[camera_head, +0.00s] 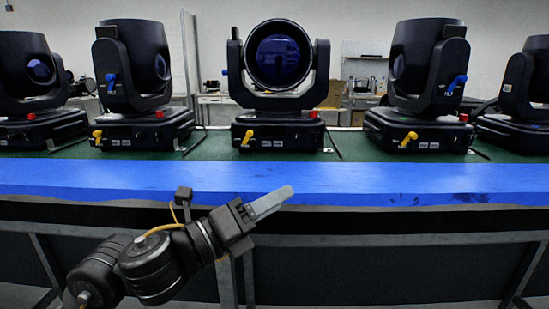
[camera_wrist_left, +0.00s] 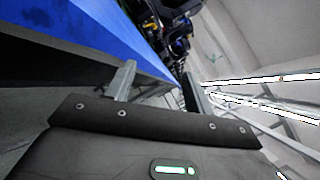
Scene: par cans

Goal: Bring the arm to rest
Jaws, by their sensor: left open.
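My left gripper (camera_head: 270,203) comes in from the lower left in the head view. It is in front of the bench's blue front edge (camera_head: 400,182), near the middle of the picture, and points up to the right. Its fingers overlap in this view. In the left wrist view the two fingers of the left gripper (camera_wrist_left: 158,85) stand apart with nothing between them. The blue bench edge (camera_wrist_left: 75,45) runs along the left of that view. My right gripper is not in view.
Several black par cans stand in a row on the green bench top (camera_head: 215,148), with one (camera_head: 278,90) at the centre. They have yellow and blue levers. Below the bench edge are grey metal legs (camera_head: 228,285) and dark panels. The room behind has pale walls.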

